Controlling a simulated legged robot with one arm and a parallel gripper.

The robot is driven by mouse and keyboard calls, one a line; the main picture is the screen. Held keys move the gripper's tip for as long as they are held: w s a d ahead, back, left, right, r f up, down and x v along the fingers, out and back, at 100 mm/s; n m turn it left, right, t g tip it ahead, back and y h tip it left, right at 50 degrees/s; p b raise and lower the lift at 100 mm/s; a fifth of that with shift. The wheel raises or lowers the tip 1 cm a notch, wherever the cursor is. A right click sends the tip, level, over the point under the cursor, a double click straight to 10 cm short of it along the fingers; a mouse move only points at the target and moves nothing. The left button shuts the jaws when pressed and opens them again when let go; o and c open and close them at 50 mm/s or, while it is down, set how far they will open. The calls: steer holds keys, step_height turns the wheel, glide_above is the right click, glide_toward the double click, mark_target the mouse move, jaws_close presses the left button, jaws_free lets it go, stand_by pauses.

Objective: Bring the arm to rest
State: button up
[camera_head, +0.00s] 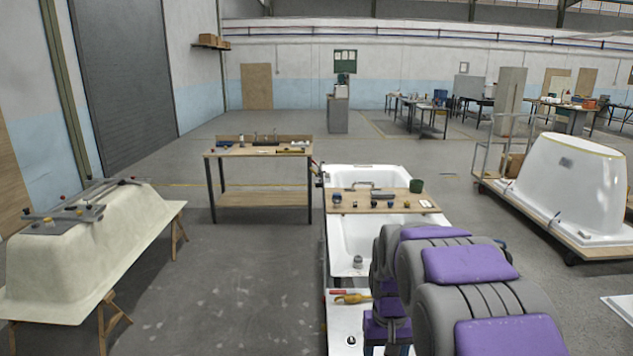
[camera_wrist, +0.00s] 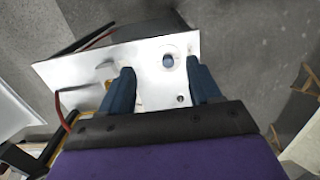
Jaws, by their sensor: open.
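My arm, grey with purple pads, rises at the lower right of the head view. Its gripper is not clearly visible there, hidden behind the arm links. In the wrist view my gripper (camera_wrist: 160,66) shows two dark blue fingers spread apart, with nothing held between them. Beyond the fingers lies a white panel (camera_wrist: 210,42) with a round hole and a smaller hole. I cannot tell how far the fingertips are from it.
A white tub (camera_head: 340,240) with a board (camera_head: 425,205) of small items across it stands ahead. A yellow-handled tool (camera_head: 352,298) lies near my arm. A pale shell (camera_head: 50,270) on trestles is left, a workbench (camera_head: 235,152) behind. Floor (camera_head: 240,270) between is clear.

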steer(key=s+r+g, duration=0.1)
steer(key=s+r, duration=0.2)
steer(key=s, duration=2.9)
steer(key=shift+a, duration=0.25)
stand_by(1.2)
